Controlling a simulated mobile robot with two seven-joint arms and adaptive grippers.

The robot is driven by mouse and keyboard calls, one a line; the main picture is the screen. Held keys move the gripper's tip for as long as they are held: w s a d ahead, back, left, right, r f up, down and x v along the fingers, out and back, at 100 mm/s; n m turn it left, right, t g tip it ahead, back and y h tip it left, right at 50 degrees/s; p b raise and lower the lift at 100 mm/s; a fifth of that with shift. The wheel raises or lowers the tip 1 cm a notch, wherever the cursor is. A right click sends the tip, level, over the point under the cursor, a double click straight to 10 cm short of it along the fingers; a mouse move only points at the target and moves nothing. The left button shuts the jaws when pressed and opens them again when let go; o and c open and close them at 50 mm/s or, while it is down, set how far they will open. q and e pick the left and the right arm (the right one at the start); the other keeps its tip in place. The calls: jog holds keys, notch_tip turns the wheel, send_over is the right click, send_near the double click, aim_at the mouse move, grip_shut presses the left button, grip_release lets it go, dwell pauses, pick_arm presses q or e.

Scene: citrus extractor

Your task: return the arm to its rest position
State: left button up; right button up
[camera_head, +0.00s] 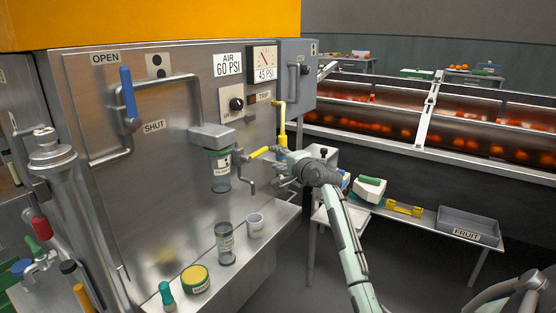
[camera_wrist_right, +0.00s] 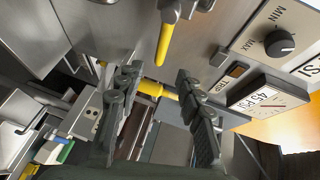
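My right arm (camera_head: 346,235) reaches up from the bottom of the head view to the front of the steel machine. Its gripper (camera_head: 284,168) is beside the yellow-handled lever (camera_head: 262,152) and below the yellow upright handle (camera_head: 282,122). In the right wrist view the two dark fingers of the gripper (camera_wrist_right: 158,82) stand wide apart. A yellow handle (camera_wrist_right: 165,42) shows beyond the fingertips, and another yellow part (camera_wrist_right: 150,88) shows in the gap between them. I cannot tell whether the fingers touch either one. Nothing is visibly gripped. My left gripper is not in view.
The machine panel (camera_head: 165,180) carries a blue handle (camera_head: 129,92), a dial (camera_head: 236,103) and a gauge (camera_head: 264,58). Cups (camera_head: 225,243) and a yellow-lidded jar (camera_head: 195,279) stand on its ledge. Floor between is clear.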

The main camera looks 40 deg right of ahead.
jog(key=shift+s, duration=0.1)
dwell(0.5)
jog(key=s+a+f+n+g+y, duration=0.1)
jog(key=s+a+f+n+g, duration=0.35)
jog(key=f, duration=0.65)
jog(key=s+a+f+n+g+y, duration=0.15)
jog(key=s+a+f+n, duration=0.35)
jog(key=s+a+f, duration=0.5)
jog(key=s+a+f+n+g, duration=0.2)
jog(key=s+f, duration=0.3)
jog(key=s, duration=0.3)
jog(key=s+a+f+n+g+h, duration=0.1)
jog(key=s+a+f+n, duration=0.3)
jog(key=s, duration=0.5)
jog(key=s+a+f+n+g, duration=0.3)
jog(key=s+f+n, duration=0.2)
jog(key=s+f, duration=0.2)
jog(key=shift+s+f+g, duration=0.35)
jog(key=shift+s+g, duration=0.05)
jog(key=shift+s, duration=0.55)
